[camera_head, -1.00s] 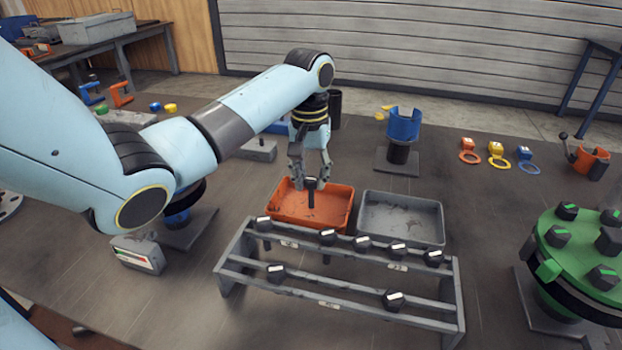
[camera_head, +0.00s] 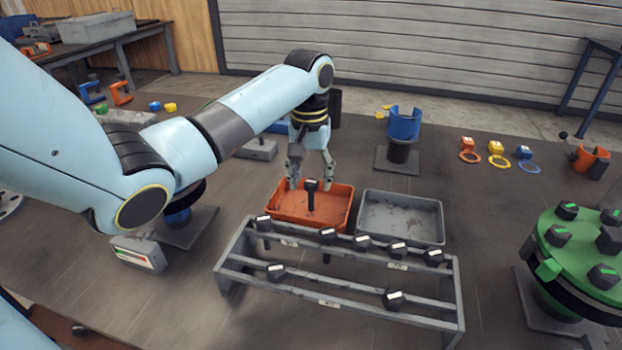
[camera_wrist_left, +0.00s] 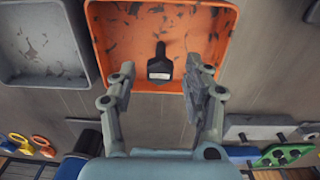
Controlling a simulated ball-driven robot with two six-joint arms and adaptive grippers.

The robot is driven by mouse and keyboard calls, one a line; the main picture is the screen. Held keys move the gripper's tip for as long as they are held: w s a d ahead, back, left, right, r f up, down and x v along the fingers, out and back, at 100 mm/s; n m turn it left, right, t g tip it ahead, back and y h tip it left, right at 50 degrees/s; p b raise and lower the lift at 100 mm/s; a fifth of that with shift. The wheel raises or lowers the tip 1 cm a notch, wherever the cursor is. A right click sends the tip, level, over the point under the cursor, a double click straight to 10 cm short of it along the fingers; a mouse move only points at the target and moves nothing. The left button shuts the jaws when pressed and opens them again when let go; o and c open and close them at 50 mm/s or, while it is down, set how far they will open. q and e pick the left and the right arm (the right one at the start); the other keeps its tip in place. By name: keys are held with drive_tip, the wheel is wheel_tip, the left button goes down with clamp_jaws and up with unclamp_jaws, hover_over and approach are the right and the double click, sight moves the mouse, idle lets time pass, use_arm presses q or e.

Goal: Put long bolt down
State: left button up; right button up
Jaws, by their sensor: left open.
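The long bolt (camera_head: 311,194), with a dark head and a black shank, is at the orange tray (camera_head: 342,218) and appears upright, head up. In the left wrist view, the bolt (camera_wrist_left: 160,66) shows against the floor of the orange tray (camera_wrist_left: 105,45), its head towards my gripper. My left gripper (camera_head: 311,184) is open just behind the bolt in the head view. In the wrist view its fingertips (camera_wrist_left: 165,77) are apart on either side of the head, with gaps to both. I cannot tell whether the shank's lower end touches the tray. My right gripper is out of view.
A grey tray (camera_head: 400,219) stands right of the orange one. A grey rack (camera_head: 235,262) holding several bolts (camera_head: 327,236) stands in front of both. A green flange (camera_head: 580,250) with bolts is at the right, and a blue holder (camera_head: 403,124) is behind.

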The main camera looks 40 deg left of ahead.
use_arm(q)
wheel_tip(320, 180, up, 12)
drive_tip(key=p, duration=0.1)
drive_tip(key=shift+f, duration=0.15)
drive_tip(key=shift+a+f, duration=0.1)
idle(0.5)
